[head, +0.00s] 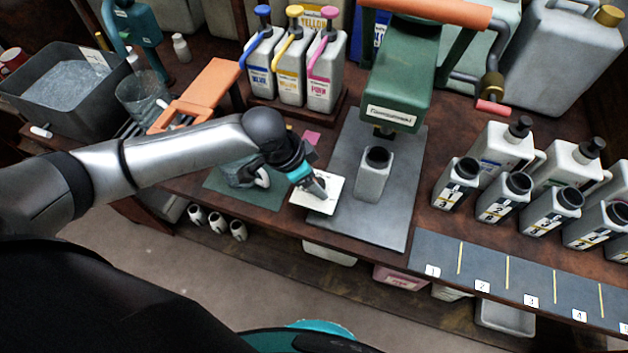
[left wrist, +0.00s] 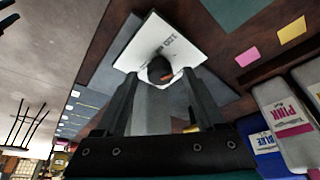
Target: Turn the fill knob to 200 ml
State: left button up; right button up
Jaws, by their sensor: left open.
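The fill knob (left wrist: 160,69) is dark and round with an orange mark. It sits on a white dial plate (left wrist: 150,40) whose printed figures are partly hidden and hard to read. In the head view the plate (head: 326,205) lies left of the grey mat, and my gripper hides the knob. My left gripper (head: 320,190) points down at the plate. In the left wrist view its open fingers (left wrist: 159,78) stand on either side of the knob's line, with no clear contact. The green filling machine (head: 402,75) stands behind a grey open-necked bottle (head: 374,175). My right gripper is out of view.
Bottles with blue (head: 261,65), yellow (head: 291,70) and pink (head: 324,75) pumps stand at the back. Several black-necked bottles (head: 455,185) stand at right behind numbered slots (head: 480,270). A glass jug (head: 245,172) stands on a green mat left of the plate.

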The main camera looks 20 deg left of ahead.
pick_arm(q)
jog(key=shift+d+f, duration=0.1)
jog(key=shift+f, duration=0.1)
grip_shut()
dwell(0.6)
